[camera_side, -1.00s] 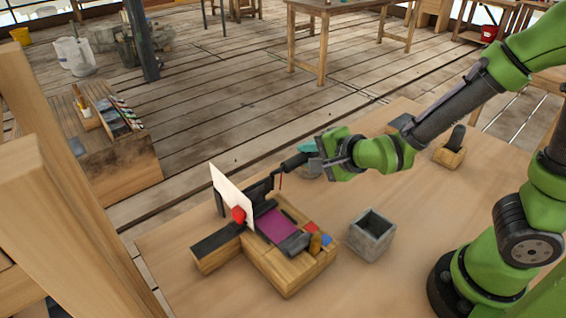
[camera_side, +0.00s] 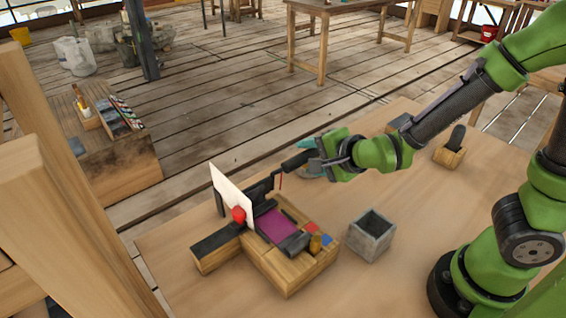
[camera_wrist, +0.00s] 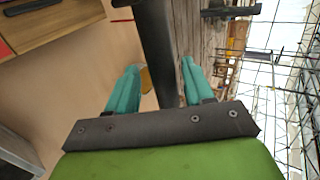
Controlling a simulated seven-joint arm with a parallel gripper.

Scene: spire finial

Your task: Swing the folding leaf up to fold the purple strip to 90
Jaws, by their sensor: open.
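The purple strip (camera_side: 278,224) lies in a wooden folding fixture (camera_side: 290,272) in the side view; its visible part is flat. A dark leaf (camera_side: 259,189) stands raised along the strip's far edge, and I cannot see whether strip is bent up against it. A black handle (camera_side: 294,162) runs from the leaf toward my gripper (camera_side: 315,160). In the wrist view, the teal fingers of my gripper (camera_wrist: 160,72) are open on either side of the black handle (camera_wrist: 154,35), with gaps beside it.
A white upright panel (camera_side: 228,190) and a red knob (camera_side: 238,214) stand at the fixture's left. A grey open box (camera_side: 371,236) is right of the fixture. A wooden block with a dark piece (camera_side: 450,152) stands farther right.

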